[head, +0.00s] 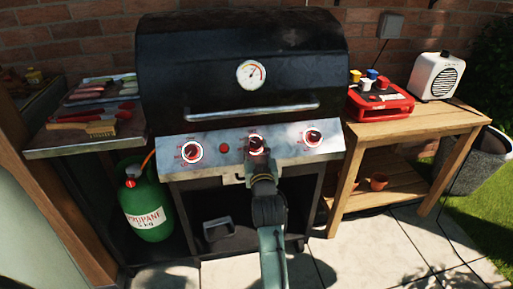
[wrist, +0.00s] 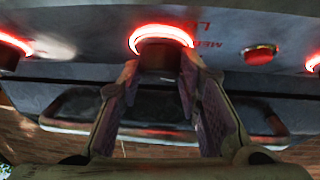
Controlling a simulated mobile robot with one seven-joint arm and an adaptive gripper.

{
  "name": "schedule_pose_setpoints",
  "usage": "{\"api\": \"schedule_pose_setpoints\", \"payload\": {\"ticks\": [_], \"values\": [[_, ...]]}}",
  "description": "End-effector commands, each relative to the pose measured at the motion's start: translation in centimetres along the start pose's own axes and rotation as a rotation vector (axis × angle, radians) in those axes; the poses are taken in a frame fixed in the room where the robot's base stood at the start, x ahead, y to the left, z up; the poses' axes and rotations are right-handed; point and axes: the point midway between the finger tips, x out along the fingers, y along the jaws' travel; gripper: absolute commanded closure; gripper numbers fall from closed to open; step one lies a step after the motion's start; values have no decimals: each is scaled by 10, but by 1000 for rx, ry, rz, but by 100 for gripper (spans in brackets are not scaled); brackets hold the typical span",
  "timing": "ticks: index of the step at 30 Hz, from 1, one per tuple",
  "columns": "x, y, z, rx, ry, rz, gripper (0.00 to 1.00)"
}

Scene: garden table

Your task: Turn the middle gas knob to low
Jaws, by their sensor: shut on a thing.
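The black gas grill (head: 240,70) has a steel control panel (head: 290,148) with three glowing red-ringed knobs. The middle gas knob (head: 256,141) is partly covered by my gripper (head: 258,158) in the head view. In the wrist view, which looks upside down, the middle knob (wrist: 160,52) sits between my fingertips (wrist: 160,66), one finger on each side. My gripper is shut on it. The knob's pointer is hidden, so I cannot tell its setting. Part of the red lettering beside it shows in the wrist view.
The left knob (head: 192,152) and right knob (head: 312,137) flank it, with a red button (head: 223,148) between left and middle. The lid handle (head: 252,109) sticks out above. A green propane bottle (head: 146,205) stands at lower left. A wooden table (head: 425,122) stands at right.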

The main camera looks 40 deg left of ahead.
Motion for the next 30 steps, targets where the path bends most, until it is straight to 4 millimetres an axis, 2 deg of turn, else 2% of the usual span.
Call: {"api": "schedule_pose_setpoints", "payload": {"ticks": [3, 14, 30], "values": [[0, 1, 0, 0, 0, 2, 96], [0, 4, 3, -48, 8, -44, 96], [2, 12, 5, -370, 42, -360, 96]]}}
